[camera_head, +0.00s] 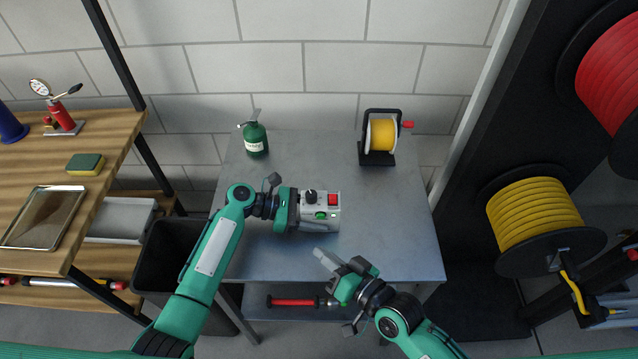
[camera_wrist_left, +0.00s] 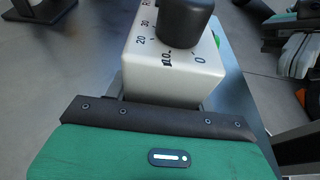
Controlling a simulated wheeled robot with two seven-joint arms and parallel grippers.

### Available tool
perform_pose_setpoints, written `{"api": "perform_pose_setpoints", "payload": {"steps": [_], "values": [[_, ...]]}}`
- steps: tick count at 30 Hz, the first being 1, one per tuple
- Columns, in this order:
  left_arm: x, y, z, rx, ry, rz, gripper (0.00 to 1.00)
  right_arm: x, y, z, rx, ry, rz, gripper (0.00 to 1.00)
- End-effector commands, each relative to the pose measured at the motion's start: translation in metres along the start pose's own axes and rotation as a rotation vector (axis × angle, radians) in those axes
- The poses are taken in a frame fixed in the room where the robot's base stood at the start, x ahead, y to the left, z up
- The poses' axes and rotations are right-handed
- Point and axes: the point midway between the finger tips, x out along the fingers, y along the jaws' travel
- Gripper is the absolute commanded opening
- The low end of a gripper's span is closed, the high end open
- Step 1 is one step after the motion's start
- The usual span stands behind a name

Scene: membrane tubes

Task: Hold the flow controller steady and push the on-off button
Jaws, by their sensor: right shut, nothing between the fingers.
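The flow controller (camera_head: 329,224) is a pale grey box on the metal table in the head view. The left wrist view shows the controller (camera_wrist_left: 150,75) close ahead, with the knob (camera_wrist_left: 185,22) and printed numbers. My right gripper (camera_head: 323,257) is shut and empty, in front of the controller and apart from it, its fingers pointing up-left.
A green canister (camera_head: 255,140) and a yellow reel on a black stand (camera_head: 378,158) are at the back of the table (camera_head: 400,220). Wooden shelves stand left, with a black bin (camera_head: 170,262) beside the table. Large hose reels hang right. The table's right side is clear.

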Motion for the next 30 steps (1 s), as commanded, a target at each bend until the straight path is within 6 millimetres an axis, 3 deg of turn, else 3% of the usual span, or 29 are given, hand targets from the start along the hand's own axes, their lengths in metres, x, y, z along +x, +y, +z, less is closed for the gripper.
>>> {"api": "perform_pose_setpoints", "payload": {"steps": [1, 4, 16, 30], "values": [[0.0, 0.0, 0.0, 0.0, 0.0, 0.0, 0.62, 0.0, 0.0, 0.0, 0.0, 0.0, 0.0, 0.0], [0.0, 0.0, 0.0, 0.0, 0.0, 0.0, 0.8, 0.0, 0.0, 0.0, 0.0, 0.0, 0.0, 0.0], [-0.009, 0.0, -0.001, 0.0, 0.001, 0.0, 0.8, 0.0, 0.0, 0.0, 0.0, 0.0, 0.0, 0.0], [-0.101, 0.0, -0.001, -0.001, 0.002, 0.001, 0.8, 0.0, 0.0, 0.0, 0.0, 0.0, 0.0, 0.0]]}}
